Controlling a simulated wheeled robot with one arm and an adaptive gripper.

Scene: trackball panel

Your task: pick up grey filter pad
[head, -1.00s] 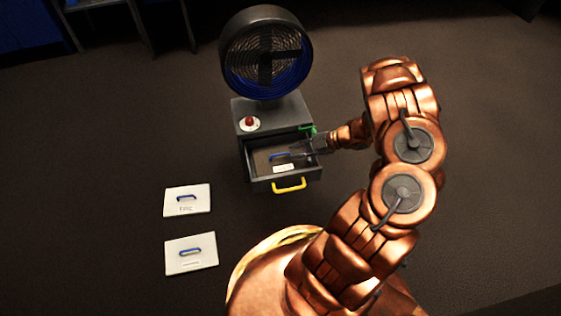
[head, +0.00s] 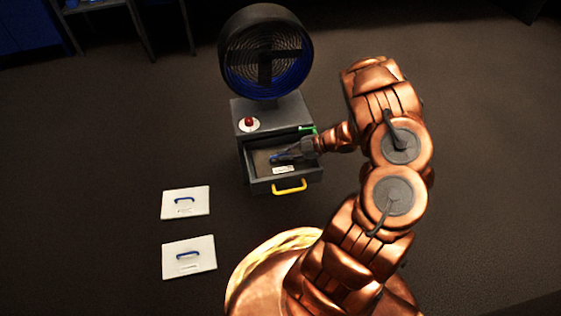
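The grey filter pad (head: 262,167) appears to lie in the open drawer (head: 260,186) of the dark machine. It has a blue handle (head: 274,159) and a white label (head: 283,170). My gripper (head: 284,156) reaches into the drawer from the right, with its fingertips at the blue handle and covering part of it. The fingers are small and dark here, so I cannot tell whether they are closed on the handle.
Two white pads with blue handles lie on the floor at left, one farther (head: 187,208) and one nearer (head: 189,264). The machine has a red button (head: 249,122), a round fan (head: 264,82) and a yellow drawer handle (head: 289,189). Open floor surrounds it.

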